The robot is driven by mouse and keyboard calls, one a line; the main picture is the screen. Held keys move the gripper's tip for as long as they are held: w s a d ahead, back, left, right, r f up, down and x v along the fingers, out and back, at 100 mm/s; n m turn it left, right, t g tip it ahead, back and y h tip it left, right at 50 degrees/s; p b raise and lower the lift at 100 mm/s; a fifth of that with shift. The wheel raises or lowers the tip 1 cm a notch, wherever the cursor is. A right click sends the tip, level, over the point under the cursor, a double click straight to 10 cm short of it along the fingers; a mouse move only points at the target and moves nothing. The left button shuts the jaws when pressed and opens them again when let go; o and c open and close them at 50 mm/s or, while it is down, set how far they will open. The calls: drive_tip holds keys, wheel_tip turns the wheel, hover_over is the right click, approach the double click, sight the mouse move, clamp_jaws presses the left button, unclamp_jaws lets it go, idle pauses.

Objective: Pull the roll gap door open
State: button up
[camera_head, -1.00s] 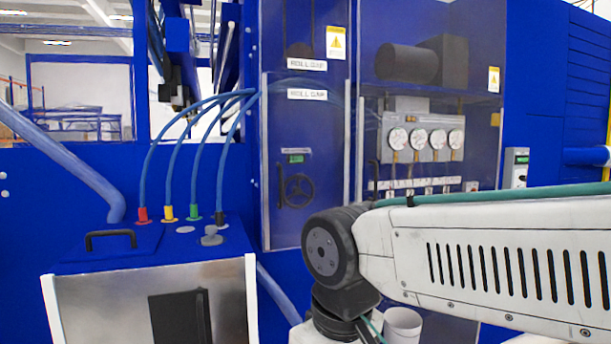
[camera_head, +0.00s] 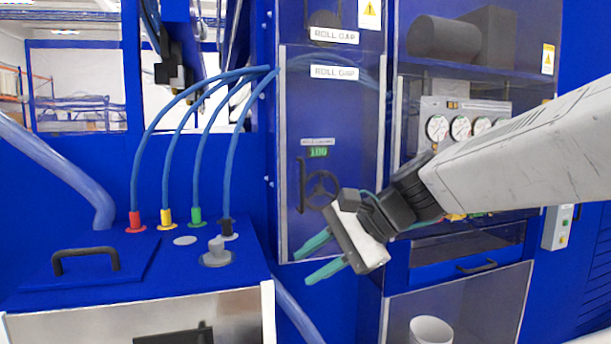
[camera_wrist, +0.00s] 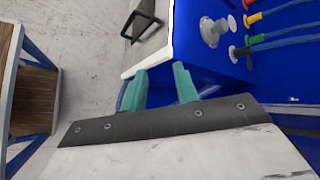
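The roll gap door (camera_head: 345,130) is a tall tinted see-through panel in the blue machine, labelled ROLL GAP at its top. It looks shut. A dark upright handle (camera_head: 302,185) is on its left side. A dark handwheel (camera_head: 322,188) and a green display (camera_head: 317,152) show next to it. My gripper (camera_head: 303,266) has two green fingers, open and empty, pointing left and slightly down. It is in front of the door's lower part, below the handle. In the wrist view the open gripper (camera_wrist: 160,70) has nothing between its fingers, and the door handle does not show.
A blue-topped cabinet (camera_head: 180,265) with a black handle (camera_head: 86,261), a grey knob (camera_head: 216,252) and colored hose fittings stands left of the gripper. Blue hoses (camera_head: 205,100) arch above it. A second clear panel with gauges (camera_head: 460,128) is at right. A white cup (camera_head: 430,331) is below.

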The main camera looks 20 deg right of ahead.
drive_tip(key=w+d+r+m+t+y, duration=0.1)
drive_tip(key=w+r+m+t, duration=0.1)
drive_tip(key=w+r+m, duration=0.3)
drive_tip(key=w+d+m+t+y, duration=0.1)
drive_tip(key=w+d+m+t, duration=0.1)
drive_tip(key=w, duration=0.5)
drive_tip(key=m+t, duration=0.6)
drive_tip(key=m, duration=0.4)
approach(304, 175)
drive_tip(key=a+x, duration=0.1)
drive_tip(key=x, duration=0.2)
drive_tip(key=shift+h, duration=0.5)
drive_tip(key=x, duration=0.7)
drive_tip(key=shift+w+d+r, duration=0.2)
drive_tip(key=shift+w+d, duration=0.05)
drive_tip(key=shift+w, duration=0.05)
clamp_jaws()
